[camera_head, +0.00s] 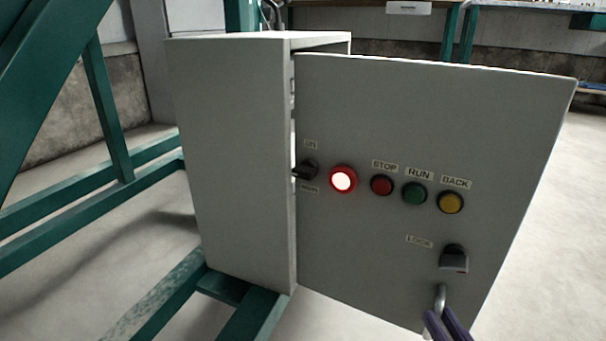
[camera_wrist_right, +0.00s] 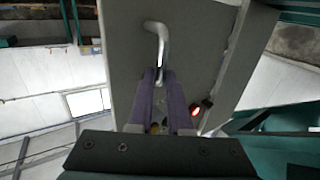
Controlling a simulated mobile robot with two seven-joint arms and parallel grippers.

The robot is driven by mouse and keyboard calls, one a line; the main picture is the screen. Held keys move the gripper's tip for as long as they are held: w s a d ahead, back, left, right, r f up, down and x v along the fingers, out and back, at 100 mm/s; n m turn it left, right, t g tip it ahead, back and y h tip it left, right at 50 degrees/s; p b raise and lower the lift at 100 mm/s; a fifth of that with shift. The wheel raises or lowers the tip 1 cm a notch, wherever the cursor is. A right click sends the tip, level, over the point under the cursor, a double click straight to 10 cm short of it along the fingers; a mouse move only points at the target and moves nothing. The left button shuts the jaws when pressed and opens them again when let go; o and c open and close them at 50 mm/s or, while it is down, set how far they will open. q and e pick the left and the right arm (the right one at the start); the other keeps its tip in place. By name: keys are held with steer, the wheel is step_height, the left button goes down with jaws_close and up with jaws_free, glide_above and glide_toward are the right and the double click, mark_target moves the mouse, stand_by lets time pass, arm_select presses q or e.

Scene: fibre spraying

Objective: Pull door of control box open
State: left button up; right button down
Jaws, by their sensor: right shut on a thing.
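The grey control box (camera_head: 235,160) stands in the middle of the head view. Its door (camera_head: 500,120) is swung outward from the box, attached along its left edge. The door carries a lit red lamp (camera_head: 342,179), several buttons and a black lock knob (camera_head: 453,258). The metal handle (camera_head: 440,298) is near the door's lower edge; it also shows in the right wrist view (camera_wrist_right: 158,40). My right gripper (camera_head: 438,318) has its purple fingers closed on the handle, and the fingers also show in the right wrist view (camera_wrist_right: 161,78). The box's inside is hidden behind the door. My left gripper is out of view.
A green steel frame (camera_head: 100,190) stands left of the box, with green beams (camera_head: 235,293) under it. Workbenches (camera_head: 400,8) stand at the back. The pale floor (camera_head: 560,200) right of the door looks clear.

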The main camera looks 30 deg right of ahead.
steer(key=shift+w+a+r, duration=0.1)
steer(key=shift+w+r, duration=0.15)
steer(key=c, duration=1.3)
jaws_free()
steer(key=o, duration=0.4)
steer(key=shift+w+a, duration=0.1)
steer(key=shift+w, duration=0.15)
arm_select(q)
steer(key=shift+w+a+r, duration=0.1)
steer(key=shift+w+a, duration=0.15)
arm_select(e)
steer(key=shift+o, duration=0.2)
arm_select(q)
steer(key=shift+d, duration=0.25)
arm_select(e)
steer(key=shift+s+d, duration=0.1)
steer(key=shift+d, duration=0.1)
steer(key=shift+s, duration=0.1)
